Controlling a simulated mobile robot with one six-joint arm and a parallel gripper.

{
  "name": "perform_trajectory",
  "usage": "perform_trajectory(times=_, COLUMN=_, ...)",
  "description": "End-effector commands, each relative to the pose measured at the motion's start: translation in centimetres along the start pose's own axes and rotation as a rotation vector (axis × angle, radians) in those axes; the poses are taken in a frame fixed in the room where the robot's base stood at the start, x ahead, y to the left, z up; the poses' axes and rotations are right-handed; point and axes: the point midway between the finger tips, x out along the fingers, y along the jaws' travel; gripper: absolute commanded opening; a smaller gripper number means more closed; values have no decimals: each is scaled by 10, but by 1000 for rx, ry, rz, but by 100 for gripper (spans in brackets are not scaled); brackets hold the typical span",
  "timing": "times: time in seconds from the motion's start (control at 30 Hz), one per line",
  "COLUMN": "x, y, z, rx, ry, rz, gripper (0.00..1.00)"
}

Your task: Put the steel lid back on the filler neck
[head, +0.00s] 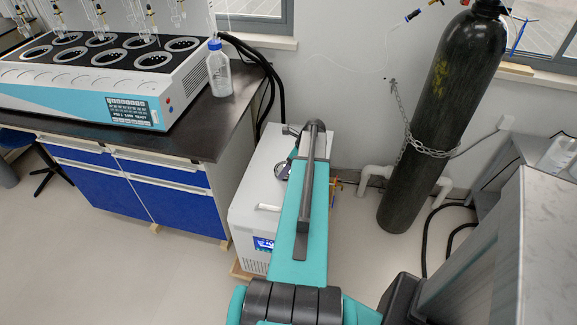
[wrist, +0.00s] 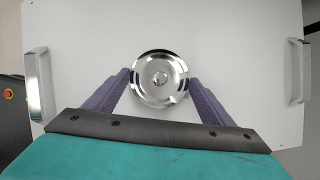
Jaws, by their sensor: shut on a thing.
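The steel lid (wrist: 160,78) is a shiny round disc with a small knob at its centre. It lies flat between the two purple fingers of my gripper (wrist: 160,84), which is shut on its rim.
The white unit (head: 257,186) has a handle at each end, one on the left (wrist: 36,85) and one on the right (wrist: 298,70) in the wrist view. A dark bench (head: 205,130) stands left, with a bottle (head: 219,72). A chained black cylinder (head: 440,110) stands right.

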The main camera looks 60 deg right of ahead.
Motion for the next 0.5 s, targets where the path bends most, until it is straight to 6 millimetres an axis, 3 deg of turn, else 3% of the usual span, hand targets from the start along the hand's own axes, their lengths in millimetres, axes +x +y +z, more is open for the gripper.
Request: perform_trajectory(times=0.5, x=6, y=0, z=-3, rx=0, ry=0, rz=0, gripper=48)
